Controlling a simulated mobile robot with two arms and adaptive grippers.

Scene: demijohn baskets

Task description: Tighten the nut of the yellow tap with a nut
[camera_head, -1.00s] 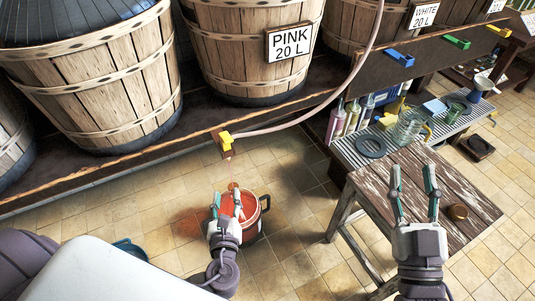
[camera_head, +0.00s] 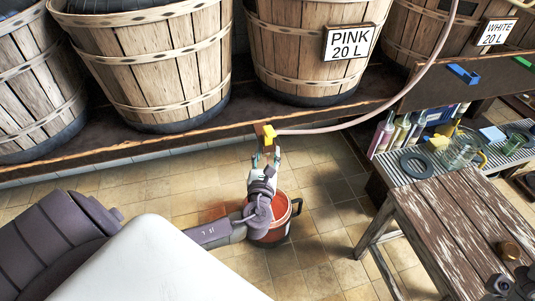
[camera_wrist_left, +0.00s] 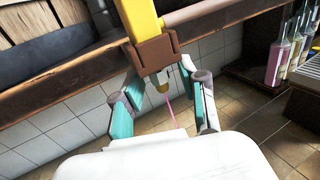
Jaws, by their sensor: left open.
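My left gripper (camera_head: 265,158) is just below the tap. Only a dark part of my right gripper (camera_head: 513,288) shows at the lower right corner.
A pot (camera_head: 281,258) with red inside stands on the floor under my left arm. A pinkish hose (camera_head: 345,126) leads right from the tap. Large wooden baskets (camera_head: 165,70) line the shelf (camera_head: 100,152). A worn wooden table (camera_head: 450,215) stands at right.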

